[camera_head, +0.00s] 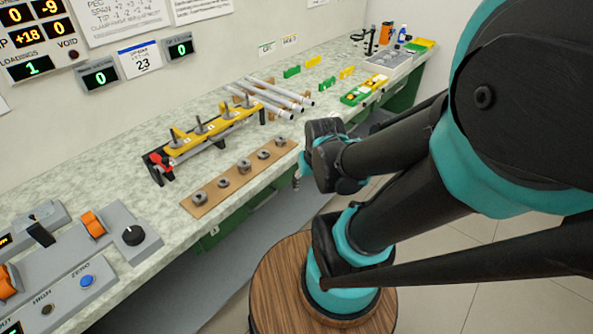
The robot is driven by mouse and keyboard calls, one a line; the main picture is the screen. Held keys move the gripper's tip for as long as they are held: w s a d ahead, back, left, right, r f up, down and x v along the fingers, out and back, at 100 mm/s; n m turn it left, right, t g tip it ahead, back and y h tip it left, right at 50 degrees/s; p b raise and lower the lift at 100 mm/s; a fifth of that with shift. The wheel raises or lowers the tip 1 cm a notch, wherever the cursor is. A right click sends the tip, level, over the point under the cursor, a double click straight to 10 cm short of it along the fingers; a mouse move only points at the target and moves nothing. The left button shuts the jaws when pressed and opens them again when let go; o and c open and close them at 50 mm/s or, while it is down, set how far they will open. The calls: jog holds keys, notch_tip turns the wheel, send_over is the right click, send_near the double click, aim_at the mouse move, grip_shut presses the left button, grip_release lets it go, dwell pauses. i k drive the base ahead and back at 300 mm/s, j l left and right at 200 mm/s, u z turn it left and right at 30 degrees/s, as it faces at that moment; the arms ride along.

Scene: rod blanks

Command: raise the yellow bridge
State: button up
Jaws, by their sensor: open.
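The yellow bridge (216,128) is a long bar with several grey upright pins, set along a black frame on the bench. It looks lowered, close along the frame, though its exact height is hard to judge. A red handle or clamp (161,162) sits at the frame's near left end. My gripper (297,180) shows only as a small part at the bench's front edge, right of the bridge and apart from it. It is open, with nothing seen in it; my dark wrist hides most of it.
A wooden strip (212,196) with several grey collars lies in front of the bridge. Pale rods (273,95) lie behind it. Control boxes (80,250) fill the near left bench. Green and yellow blocks (357,96) and a tray (388,68) stand farther back.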

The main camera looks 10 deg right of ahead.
aim_at(191, 140)
jog(key=k+j, duration=0.65)
jog(key=j, duration=0.2)
